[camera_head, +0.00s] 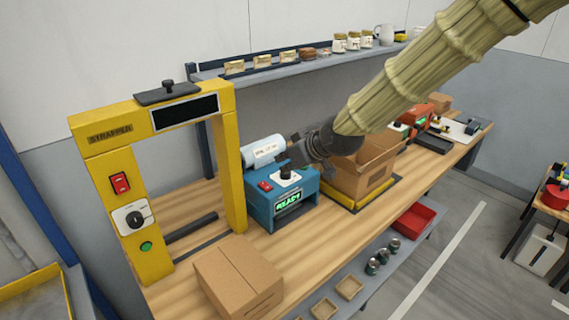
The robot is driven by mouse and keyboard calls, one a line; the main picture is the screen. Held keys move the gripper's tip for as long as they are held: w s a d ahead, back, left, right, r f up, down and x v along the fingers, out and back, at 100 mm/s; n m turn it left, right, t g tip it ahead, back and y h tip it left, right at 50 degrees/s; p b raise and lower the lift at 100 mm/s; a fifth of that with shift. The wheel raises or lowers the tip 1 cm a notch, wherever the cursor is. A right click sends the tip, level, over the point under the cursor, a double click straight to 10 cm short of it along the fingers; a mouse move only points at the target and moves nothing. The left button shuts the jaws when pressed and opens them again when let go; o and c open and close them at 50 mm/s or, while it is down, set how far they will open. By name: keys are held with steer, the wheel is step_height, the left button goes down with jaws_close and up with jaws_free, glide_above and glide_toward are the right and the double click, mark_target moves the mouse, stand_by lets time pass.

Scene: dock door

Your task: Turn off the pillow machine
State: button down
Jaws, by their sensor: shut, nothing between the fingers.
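The pillow machine looks to be the blue box (262,208) on the bench, with a white film roll (263,151) at its back. A green lit display (288,203) on its front seems to read READY. On its top are a red switch (265,186) at the left and a black knob (286,173) on a white plate. My gripper (294,157) is shut and empty, just behind and above the knob, close to the roll's right end. I cannot tell whether it touches the machine. My arm comes in from the upper right.
A yellow strapper frame (233,170) stands at the left, with its own red switch (120,183) and knob. A closed carton (238,279) sits in front. An open carton (362,172) stands right of the blue machine. A shelf (300,63) with small goods runs behind.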

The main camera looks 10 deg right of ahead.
steer(key=shift+w+a, duration=0.1)
steer(key=shift+w+a+r, duration=0.1)
steer(key=shift+w+r, duration=0.1)
steer(key=shift+w, duration=0.35)
stand_by(0.3)
steer(key=shift+w+a, duration=0.1)
steer(key=shift+w, duration=0.05)
steer(key=p, duration=0.3)
glide_above(265, 185)
steer(key=shift+s+d+f, duration=0.15)
steer(key=shift+f, duration=1.3)
steer(key=shift+s+d+f, duration=0.1)
steer(key=shift+d+f, duration=0.05)
steer(key=shift+f, duration=1.25)
steer(key=shift+w+a+f+p, duration=0.1)
steer(key=shift+f+p, duration=0.25)
steer(key=shift+w+a+f+p, duration=0.15)
steer(key=shift+f+p, duration=0.6)
steer(key=shift+f, duration=1.05)
